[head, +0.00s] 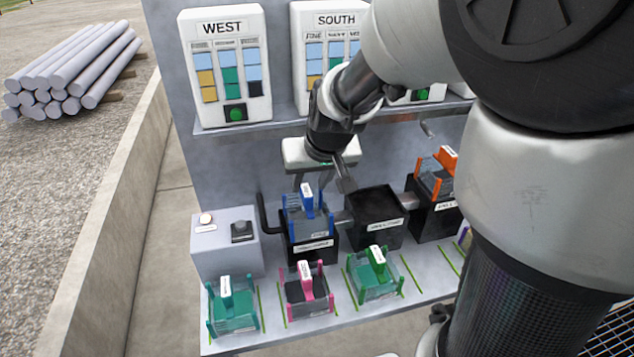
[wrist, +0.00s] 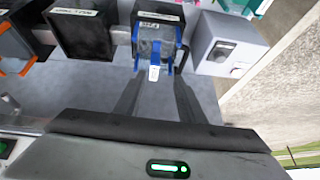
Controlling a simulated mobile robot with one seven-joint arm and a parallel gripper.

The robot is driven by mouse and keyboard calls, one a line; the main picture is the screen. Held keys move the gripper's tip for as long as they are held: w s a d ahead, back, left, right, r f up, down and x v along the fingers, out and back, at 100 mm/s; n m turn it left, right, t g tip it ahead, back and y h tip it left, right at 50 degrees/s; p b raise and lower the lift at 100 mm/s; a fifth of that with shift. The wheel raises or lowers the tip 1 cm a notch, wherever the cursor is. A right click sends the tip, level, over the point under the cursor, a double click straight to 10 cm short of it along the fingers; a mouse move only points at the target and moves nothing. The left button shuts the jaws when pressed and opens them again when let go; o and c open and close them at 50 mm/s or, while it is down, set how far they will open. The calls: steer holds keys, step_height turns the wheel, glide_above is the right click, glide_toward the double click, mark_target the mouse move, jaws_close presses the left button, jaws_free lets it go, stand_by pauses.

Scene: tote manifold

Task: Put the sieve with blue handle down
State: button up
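The sieve with the blue handle (head: 307,222) sits in a black box (head: 318,246) on the lower bench, its blue corner posts upright and a white label on the handle. In the wrist view the same sieve (wrist: 157,42) shows ahead of my fingers, with its handle (wrist: 154,72) lined up with the gap between them. My gripper (wrist: 157,88) is open and empty, its two fingers apart. In the head view my gripper (head: 312,180) hangs just above the sieve, and its fingertips are partly hard to make out.
An empty black box (head: 375,222) stands right of the sieve's box, and an orange sieve (head: 437,180) sits farther right. Two green sieves (head: 232,310) (head: 374,284) and a pink one (head: 306,292) stand in front. A grey block (head: 225,250) with buttons is at left.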

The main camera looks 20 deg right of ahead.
steer(key=s+r, duration=0.4)
steer(key=s, duration=0.6)
steer(key=s+r, duration=0.4)
steer(key=s, duration=0.7)
steer(key=shift+s+d+r+h, duration=0.15)
steer(key=shift+d+r+h, duration=0.15)
steer(key=shift+r, duration=0.1)
steer(key=shift+a, duration=0.1)
